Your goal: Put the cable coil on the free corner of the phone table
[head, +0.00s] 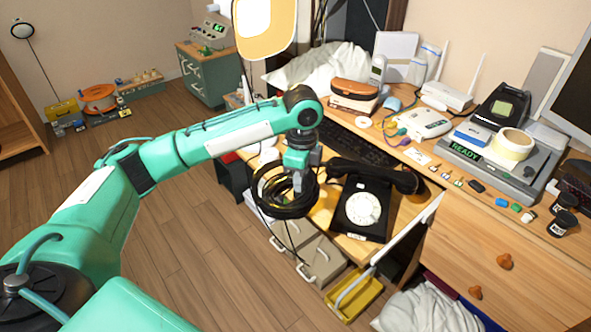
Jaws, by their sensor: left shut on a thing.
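The black cable coil (272,203) hangs from my left gripper (300,184), which is shut on it. The coil is near the left edge of the phone table, just left of the black dial phone; a loose strand hangs down below it. I cannot tell whether the coil touches the tabletop. The black dial phone (362,211) with a white dial sits on the wooden phone table (318,217), its handset on top. Part of the tabletop is hidden behind the coil and gripper. My right gripper is not in view.
A keyboard (352,143) lies behind the phone. The desk at the right holds a router (446,96), a tape roll (513,145) and small items. Grey drawers (321,259) and a yellow tray (354,297) are below the phone table.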

